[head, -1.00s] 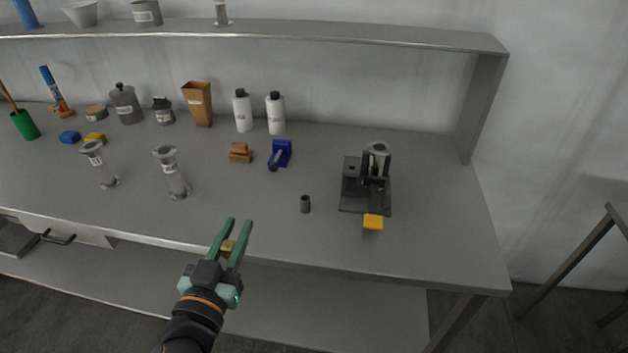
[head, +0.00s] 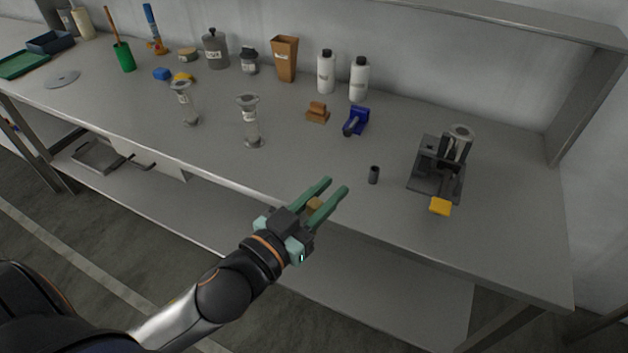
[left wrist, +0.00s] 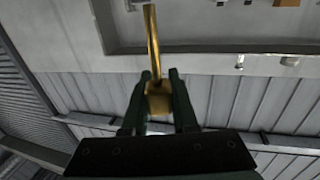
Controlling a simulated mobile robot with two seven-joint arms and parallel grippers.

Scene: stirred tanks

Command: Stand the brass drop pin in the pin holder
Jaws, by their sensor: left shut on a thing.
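My left gripper (head: 332,188) is shut on the brass drop pin (head: 315,204), in front of the bench's front edge. In the left wrist view the pin's thick brass block (left wrist: 158,100) sits between the fingers, and its thin rod (left wrist: 152,45) sticks out past the fingertips. In the head view only a small brass part shows between the fingers. A small dark upright cylinder (head: 374,174) stands on the bench, right of the gripper and apart from it. It may be the pin holder; I cannot tell for certain. My right gripper is not in view.
A black apparatus (head: 424,181) with a yellow pad (head: 440,206) stands right of the cylinder. A blue clamp-like item (head: 356,120), a brown block (head: 318,112) and white bottles (head: 326,72) stand behind. Two glass-like vessels (head: 250,122) stand left. Bench space around the cylinder is clear.

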